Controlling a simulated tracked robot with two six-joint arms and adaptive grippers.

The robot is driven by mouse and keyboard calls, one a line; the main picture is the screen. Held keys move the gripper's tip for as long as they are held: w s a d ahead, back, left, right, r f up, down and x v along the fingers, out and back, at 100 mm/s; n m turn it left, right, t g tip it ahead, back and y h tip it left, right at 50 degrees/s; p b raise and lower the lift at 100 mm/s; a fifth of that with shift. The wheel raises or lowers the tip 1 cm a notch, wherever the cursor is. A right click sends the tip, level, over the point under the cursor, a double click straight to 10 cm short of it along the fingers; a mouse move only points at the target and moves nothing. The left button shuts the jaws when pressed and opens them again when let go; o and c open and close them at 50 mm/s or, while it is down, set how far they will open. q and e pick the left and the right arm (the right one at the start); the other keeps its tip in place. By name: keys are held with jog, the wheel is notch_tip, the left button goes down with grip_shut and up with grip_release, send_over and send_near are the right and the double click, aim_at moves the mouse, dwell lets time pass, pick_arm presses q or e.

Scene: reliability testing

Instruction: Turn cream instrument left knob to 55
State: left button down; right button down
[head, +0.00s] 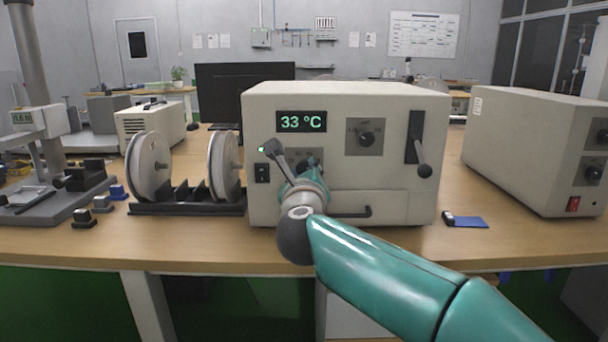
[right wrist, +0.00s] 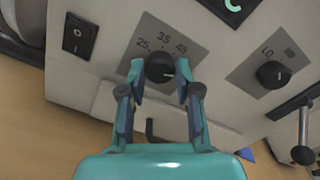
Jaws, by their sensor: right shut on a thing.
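The cream instrument (head: 390,205) stands on the bench, its display (head: 301,121) reading 33 °C in green. Its left knob (right wrist: 159,68) is black, on a grey dial plate marked 25, 35 and 45 in the right wrist view. A pale pointer mark shows on the knob's lower right. My right gripper (right wrist: 160,76) is shut on this knob, one fingertip on each side. In the head view my right gripper (head: 307,172) and wrist cover most of the knob. My left gripper is not in view.
A right knob (head: 366,139), a lever (head: 424,168), a power switch (head: 262,173) and a front handle (head: 352,212) surround the dial. A reel stand (head: 188,208) is close on the left. Another cream box (head: 540,150) stands right. Bench front is mostly clear.

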jog(key=shift+f, duration=0.4)
jog(key=c, duration=0.9)
grip_release()
jog(key=shift+w, duration=0.1)
jog(key=shift+o, duration=0.5)
jog(key=shift+r, duration=0.25)
jog(key=s, duration=1.2)
jog(key=shift+f, duration=0.1)
